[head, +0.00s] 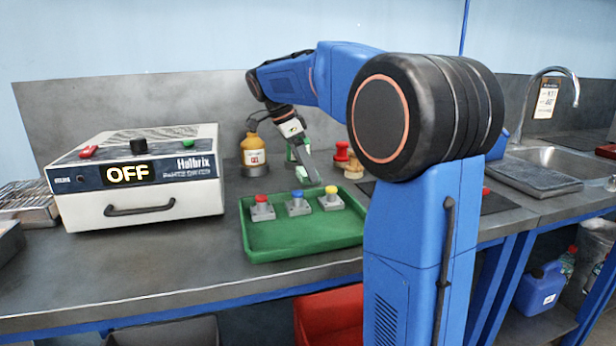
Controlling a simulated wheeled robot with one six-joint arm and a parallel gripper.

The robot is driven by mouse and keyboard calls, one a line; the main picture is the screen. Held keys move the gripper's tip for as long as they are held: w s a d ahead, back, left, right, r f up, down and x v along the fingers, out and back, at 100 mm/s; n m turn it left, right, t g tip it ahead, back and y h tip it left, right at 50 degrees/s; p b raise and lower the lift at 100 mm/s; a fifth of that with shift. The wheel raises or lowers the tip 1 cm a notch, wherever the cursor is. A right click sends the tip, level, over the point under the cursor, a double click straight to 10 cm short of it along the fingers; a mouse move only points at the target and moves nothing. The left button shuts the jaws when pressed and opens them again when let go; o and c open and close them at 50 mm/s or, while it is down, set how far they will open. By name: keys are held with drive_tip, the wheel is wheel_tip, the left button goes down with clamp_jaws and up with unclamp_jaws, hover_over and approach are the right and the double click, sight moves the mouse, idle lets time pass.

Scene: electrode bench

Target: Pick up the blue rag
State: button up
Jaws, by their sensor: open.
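I cannot make out a blue rag in the head view; my blue arm hides part of the bench. My gripper (306,166) is open and points down over the grey bench (200,262), behind the green tray (262,244). No object can be seen held in it. Small green and pale things show close around the fingers, too small to tell apart or to say if they touch.
The tray holds a red-topped (262,207), a blue-topped (298,204) and a yellow-topped (331,199) grey block. A white box (140,195) reading OFF stands left. An amber bottle (253,152) and red knob (342,152) stand behind. The sink (560,160) is right.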

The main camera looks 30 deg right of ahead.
drive_tip(key=c, duration=0.9)
drive_tip(key=shift+r, duration=0.25)
wheel_tip(320, 180, up, 7)
drive_tip(key=shift+f, duration=0.15)
drive_tip(key=s+a, duration=0.3)
drive_tip(key=s, duration=0.2)
drive_tip(key=s+a, duration=0.3)
drive_tip(key=s, duration=0.2)
drive_tip(key=s+a, duration=0.3)
drive_tip(key=s, duration=0.2)
drive_tip(key=shift+s+a+f, duration=0.1)
drive_tip(key=shift+s, duration=0.15)
